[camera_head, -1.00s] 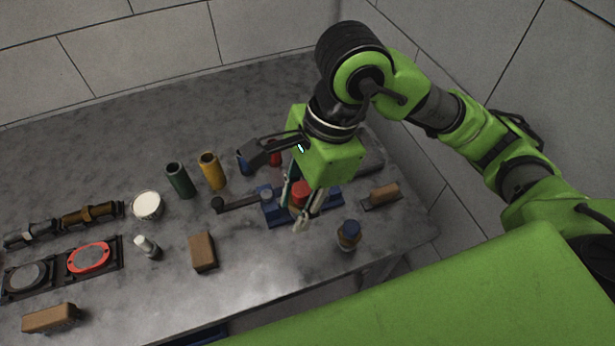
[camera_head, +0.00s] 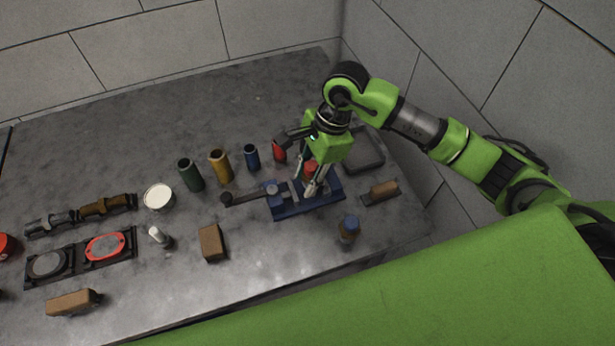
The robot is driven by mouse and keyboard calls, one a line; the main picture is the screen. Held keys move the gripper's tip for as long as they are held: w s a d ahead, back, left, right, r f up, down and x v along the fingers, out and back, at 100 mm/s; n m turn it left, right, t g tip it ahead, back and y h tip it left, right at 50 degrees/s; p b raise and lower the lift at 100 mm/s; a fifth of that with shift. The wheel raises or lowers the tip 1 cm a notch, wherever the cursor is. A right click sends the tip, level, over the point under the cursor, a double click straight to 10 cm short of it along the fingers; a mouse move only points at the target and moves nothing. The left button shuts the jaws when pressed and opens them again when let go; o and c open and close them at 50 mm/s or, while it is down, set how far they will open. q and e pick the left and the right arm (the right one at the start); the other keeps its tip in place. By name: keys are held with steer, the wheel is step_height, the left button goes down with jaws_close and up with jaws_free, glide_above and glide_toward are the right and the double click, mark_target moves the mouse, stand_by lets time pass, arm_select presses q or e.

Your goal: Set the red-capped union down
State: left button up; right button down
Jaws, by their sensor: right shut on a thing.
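My right gripper (camera_head: 316,182) points down over the blue vise (camera_head: 290,210) on the grey workbench. It is shut on the red-capped union (camera_head: 310,168), whose red cap shows between the fingers. The fingers and gripper body hide most of the union. I cannot tell whether its lower end touches the vise or hangs just above it. The vise's dark handle (camera_head: 240,198) sticks out to the left. My left gripper is not in view.
Green (camera_head: 190,175), yellow (camera_head: 220,167), blue (camera_head: 251,157) and red (camera_head: 279,150) sleeves stand behind the vise. A dark tray (camera_head: 365,150) lies at the back right. The bench's back left is clear.

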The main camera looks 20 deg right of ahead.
steer(key=shift+f, duration=0.4)
steer(key=shift+f, duration=0.1)
steer(key=shift+f, duration=0.1)
steer(key=c, duration=1.6)
jaws_free()
